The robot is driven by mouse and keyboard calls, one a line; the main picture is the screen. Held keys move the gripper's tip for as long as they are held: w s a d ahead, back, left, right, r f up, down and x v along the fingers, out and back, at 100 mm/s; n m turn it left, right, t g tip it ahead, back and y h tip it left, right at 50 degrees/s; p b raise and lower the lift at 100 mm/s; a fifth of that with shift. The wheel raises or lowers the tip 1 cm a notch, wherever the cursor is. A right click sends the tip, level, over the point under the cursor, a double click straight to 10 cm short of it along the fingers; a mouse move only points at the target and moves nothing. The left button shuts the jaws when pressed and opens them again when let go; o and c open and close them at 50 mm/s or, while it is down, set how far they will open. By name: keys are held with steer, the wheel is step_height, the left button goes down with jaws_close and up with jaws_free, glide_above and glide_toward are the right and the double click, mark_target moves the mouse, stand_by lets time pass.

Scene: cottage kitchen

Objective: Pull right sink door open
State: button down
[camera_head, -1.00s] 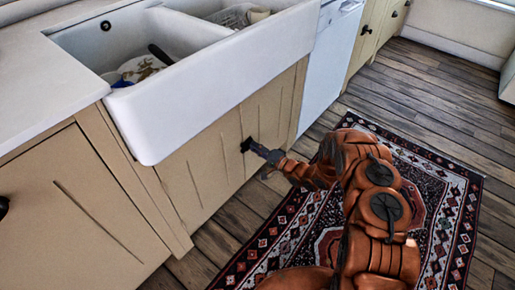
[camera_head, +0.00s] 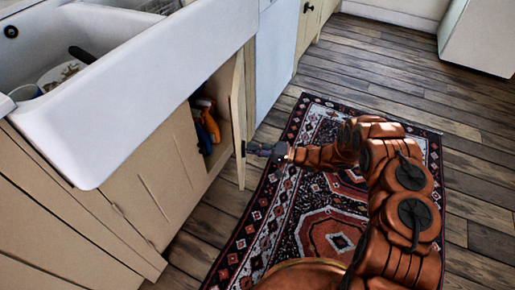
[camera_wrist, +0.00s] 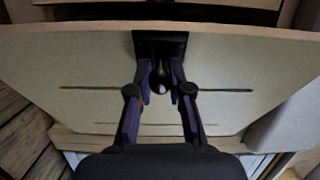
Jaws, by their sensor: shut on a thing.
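The right sink door (camera_head: 238,118) is a beige panel under the white sink (camera_head: 140,95). It stands swung out from the cabinet, and the dark cabinet opening shows to its left. My gripper (camera_head: 250,149) is at the door's dark knob, on the door's outer face. In the head view the knob is mostly hidden by the fingers.
Orange and yellow items (camera_head: 207,122) show inside the cabinet. The left sink door (camera_head: 155,190) is shut. A white dishwasher (camera_head: 277,55) is beyond the open door. A patterned rug (camera_head: 262,225) lies on the wood floor under my arm. Floor to the right is clear.

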steer(key=shift+w, duration=0.1)
steer(key=c, duration=1.1)
jaws_free()
steer(key=shift+o, duration=0.2)
steer(key=v, duration=1.2)
steer(key=shift+c, duration=0.3)
